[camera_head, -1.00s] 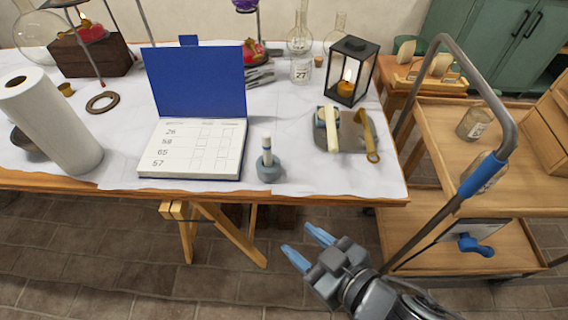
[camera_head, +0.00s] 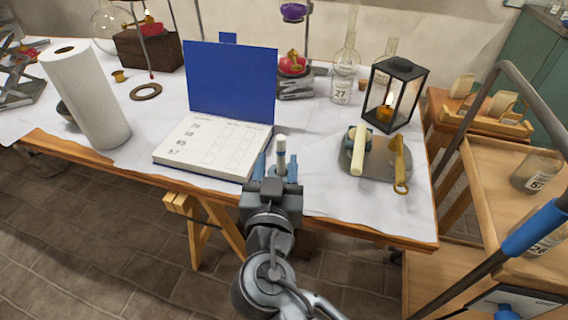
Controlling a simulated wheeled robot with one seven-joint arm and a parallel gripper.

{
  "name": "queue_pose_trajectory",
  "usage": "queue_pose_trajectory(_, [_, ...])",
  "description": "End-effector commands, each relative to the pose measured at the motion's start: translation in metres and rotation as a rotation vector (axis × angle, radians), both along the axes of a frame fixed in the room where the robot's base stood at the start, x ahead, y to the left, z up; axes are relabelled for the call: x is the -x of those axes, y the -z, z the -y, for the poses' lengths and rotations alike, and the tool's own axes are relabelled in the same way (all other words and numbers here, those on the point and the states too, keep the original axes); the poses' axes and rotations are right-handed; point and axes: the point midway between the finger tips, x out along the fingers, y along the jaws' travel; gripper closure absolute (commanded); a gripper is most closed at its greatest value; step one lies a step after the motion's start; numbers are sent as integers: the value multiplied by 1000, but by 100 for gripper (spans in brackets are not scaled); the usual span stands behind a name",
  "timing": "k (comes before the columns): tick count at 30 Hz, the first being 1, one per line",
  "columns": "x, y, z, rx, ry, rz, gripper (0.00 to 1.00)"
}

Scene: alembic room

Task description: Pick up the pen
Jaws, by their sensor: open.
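The pen (camera_head: 281,152) is a short, pale upright stick standing in a blue-grey round holder near the front edge of the white-covered table. Its white top shows; its lower part and most of the holder are hidden behind my gripper. My gripper (camera_head: 277,169) is open, with its two blue fingers pointing away from me at the table's front edge. In the picture one finger is left of the pen and one right of it. I cannot tell whether the fingertips reach as far as the pen.
An open blue-covered book (camera_head: 212,143) lies just left of my gripper. A tray (camera_head: 377,158) with a pale bar and a brass-coloured tool lies to the right, with a black lantern (camera_head: 396,95) behind it. A paper roll (camera_head: 88,98) stands left. A wooden cart (camera_head: 497,165) is at the right.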

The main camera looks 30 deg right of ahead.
Motion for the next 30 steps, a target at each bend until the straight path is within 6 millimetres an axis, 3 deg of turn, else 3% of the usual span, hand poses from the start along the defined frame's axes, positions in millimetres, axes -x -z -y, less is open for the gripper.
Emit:
queue_pose_trajectory(12, [-42, 4, 30, 0, 1, -1, 52])
queue_pose_trajectory(22, [-50, 6, 34, 0, -2, -1, 52])
queue_pose_trajectory(30, [-49, 5, 34, 0, -2, -1, 76])
